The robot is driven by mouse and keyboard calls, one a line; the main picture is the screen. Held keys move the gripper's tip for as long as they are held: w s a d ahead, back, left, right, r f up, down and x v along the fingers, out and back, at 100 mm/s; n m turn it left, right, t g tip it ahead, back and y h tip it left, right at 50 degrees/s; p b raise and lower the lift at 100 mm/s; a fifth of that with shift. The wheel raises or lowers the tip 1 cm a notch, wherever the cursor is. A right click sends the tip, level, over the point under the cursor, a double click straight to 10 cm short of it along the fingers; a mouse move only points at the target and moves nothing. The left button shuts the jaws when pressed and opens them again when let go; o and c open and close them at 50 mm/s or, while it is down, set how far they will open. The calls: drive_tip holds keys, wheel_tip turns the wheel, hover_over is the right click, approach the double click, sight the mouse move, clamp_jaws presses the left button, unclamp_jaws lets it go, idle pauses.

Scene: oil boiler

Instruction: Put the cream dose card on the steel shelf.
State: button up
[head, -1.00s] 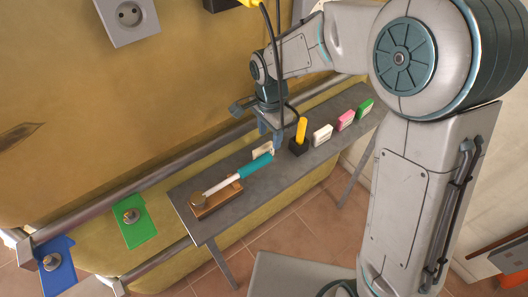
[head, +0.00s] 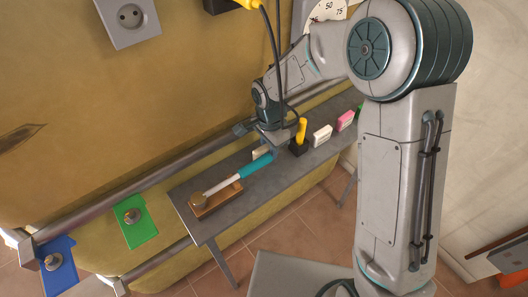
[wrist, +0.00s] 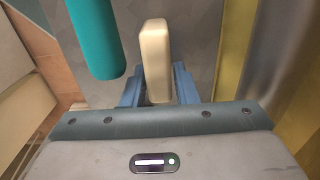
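The cream dose card (wrist: 154,50) stands between the two blue fingers of my gripper (wrist: 158,88) in the wrist view. The fingers flank it closely; I cannot tell whether both press on it. In the head view, the card (head: 260,152) is a small pale patch on the long grey metal bench (head: 255,192), and my gripper (head: 270,142) is right by it, its fingertips mostly hidden. No other steel shelf is clearly identifiable, so I cannot tell whether this bench is the steel shelf.
A teal-handled tool (head: 240,174) lies beside the card, its head on a wooden block (head: 215,200). A yellow-handled item in a black holder (head: 299,142), a white block (head: 321,135) and a pink block (head: 345,120) stand to the right. A metal rail (head: 130,196) runs behind the bench.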

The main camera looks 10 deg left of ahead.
clamp_jaws()
drive_tip(key=shift+r, duration=0.1)
